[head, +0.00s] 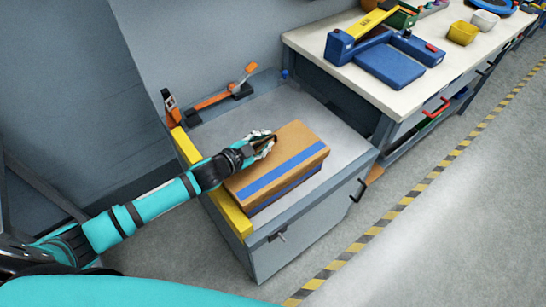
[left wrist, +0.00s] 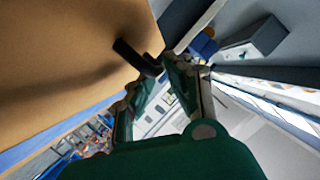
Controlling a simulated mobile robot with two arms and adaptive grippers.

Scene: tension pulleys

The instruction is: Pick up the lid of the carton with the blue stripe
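The brown carton with the blue stripe (head: 309,157) sits on the grey cabinet top. Its top is on and looks closed; I cannot make out the lid's seam. My left gripper (head: 272,140) is at the carton's far left top edge, its fingers over or against it. In the left wrist view the carton's brown face (left wrist: 60,45) fills the upper left. The tips of my left gripper (left wrist: 162,68) come close together there, beside a short dark piece. I cannot tell whether they grip the lid. My right gripper is not in view.
A yellow strip (head: 232,212) edges the cabinet (head: 310,232) on the left. An orange and black tool (head: 222,97) lies behind the carton. Floor at right is clear.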

